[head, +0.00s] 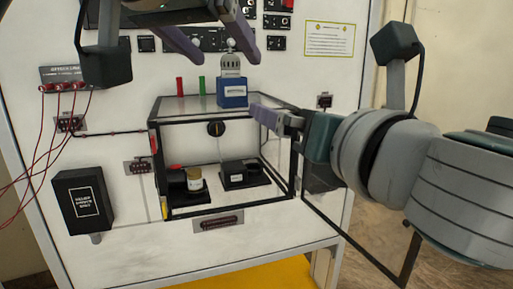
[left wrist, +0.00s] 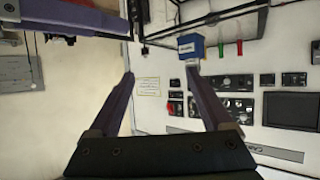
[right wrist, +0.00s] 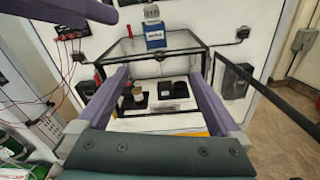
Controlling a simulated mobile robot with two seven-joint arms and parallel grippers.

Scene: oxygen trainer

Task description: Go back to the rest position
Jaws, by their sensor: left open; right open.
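My left gripper (head: 228,58) hangs at the top of the head view, with its two purple fingers spread and nothing between them. Its spread fingers also show in the left wrist view (left wrist: 161,72). My right gripper (head: 254,106) comes in from the right in front of the glass case's upper right part. In the right wrist view its fingers (right wrist: 157,75) are apart and empty. The black-framed glass case (head: 160,140) is mounted on the white panel. A blue block with a grey top (head: 232,94) stands on the case, close below the left fingertips in the picture.
The case's framed door (head: 352,241) is swung out to the right, below my right arm. Inside are a gold-topped jar (head: 194,181) and a black block (head: 236,177). Red and green pegs (head: 202,86) stand on top. Red cables (head: 47,140) hang at left, near a black box (head: 84,200).

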